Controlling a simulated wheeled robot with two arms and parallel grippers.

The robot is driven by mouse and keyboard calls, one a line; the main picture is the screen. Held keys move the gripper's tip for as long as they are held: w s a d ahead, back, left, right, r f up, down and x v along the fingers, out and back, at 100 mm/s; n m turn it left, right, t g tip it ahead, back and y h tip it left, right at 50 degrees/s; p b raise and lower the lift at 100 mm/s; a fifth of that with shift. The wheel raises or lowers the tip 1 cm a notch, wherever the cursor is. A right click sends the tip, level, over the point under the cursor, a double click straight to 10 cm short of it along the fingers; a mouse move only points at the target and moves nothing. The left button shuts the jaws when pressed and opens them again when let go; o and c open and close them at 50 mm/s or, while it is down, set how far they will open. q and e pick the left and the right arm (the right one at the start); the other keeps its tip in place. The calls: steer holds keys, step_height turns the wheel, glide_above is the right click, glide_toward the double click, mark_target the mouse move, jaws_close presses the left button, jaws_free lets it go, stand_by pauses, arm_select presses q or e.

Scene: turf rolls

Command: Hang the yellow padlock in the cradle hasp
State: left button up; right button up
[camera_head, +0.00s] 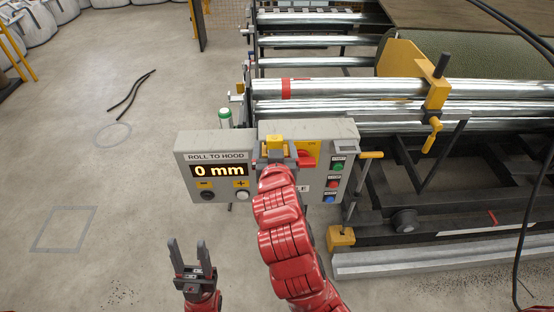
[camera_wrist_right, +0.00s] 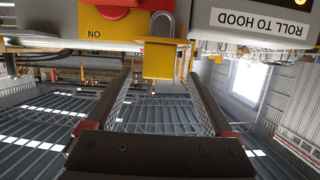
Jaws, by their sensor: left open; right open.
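The yellow padlock (camera_head: 275,139) is at the top of the control box in the head view, just past my right gripper (camera_head: 276,153). In the right wrist view the padlock (camera_wrist_right: 158,62) shows its yellow body, with its grey shackle (camera_wrist_right: 163,20) against the box front. My right gripper's fingers (camera_wrist_right: 159,80) are apart, one on each side of the body, with gaps visible. My left gripper (camera_head: 190,256) is open and empty over the floor at the lower left. I cannot make out the cradle hasp for certain.
The grey control box (camera_head: 222,145) has a display reading 0 mm and a red switch handle (camera_head: 305,158) beside the padlock. Steel rollers (camera_head: 350,88) and a dark machine frame (camera_head: 440,205) fill the right. The floor at left is mostly clear.

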steer(key=shift+s+d+r+p, duration=0.1)
steer(key=shift+s+r+p, duration=0.4)
steer(key=shift+p, duration=1.2)
steer(key=shift+s+d+r+p, duration=0.1)
steer(key=shift+s+r+p, duration=0.35)
steer(key=shift+p, duration=1.2)
steer(key=f+p+v, duration=0.1)
steer(key=p+v, duration=0.7)
steer(key=shift+s, duration=0.5)
